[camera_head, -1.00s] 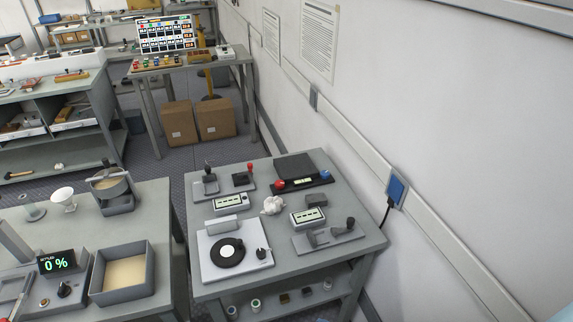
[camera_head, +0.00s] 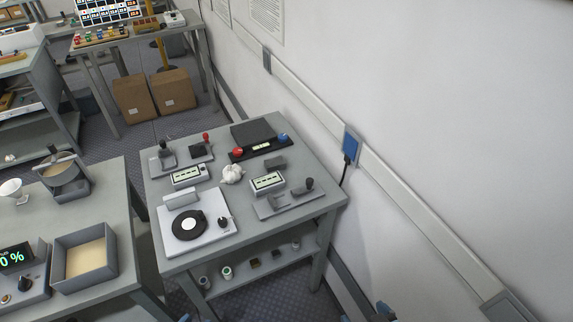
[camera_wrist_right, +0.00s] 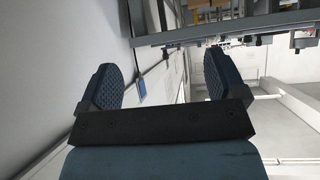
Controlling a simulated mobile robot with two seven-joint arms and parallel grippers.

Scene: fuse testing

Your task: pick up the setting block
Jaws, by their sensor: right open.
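I cannot tell for certain which piece is the setting block. A small dark grey block (camera_head: 275,163) stands just behind the right-hand meter (camera_head: 268,182) on the grey bench (camera_head: 262,226). A lighter grey block (camera_head: 181,196) lies at the back of the plate with the black dial (camera_head: 189,225). My right gripper (camera_head: 367,316) only just enters the head view at the bottom edge, in front of the bench and well away from both blocks. In the right wrist view its two blue ribbed fingers (camera_wrist_right: 160,82) are wide apart and empty. A bluish sliver (camera_head: 185,318) at the bottom may be my left gripper.
The bench also holds a second meter (camera_head: 189,176), a white lumpy object (camera_head: 232,174), a black fixture with red and blue knobs (camera_head: 262,148) and small lever stands. A wall closes off the right side. Another bench with a sand tray (camera_head: 85,258) stands left.

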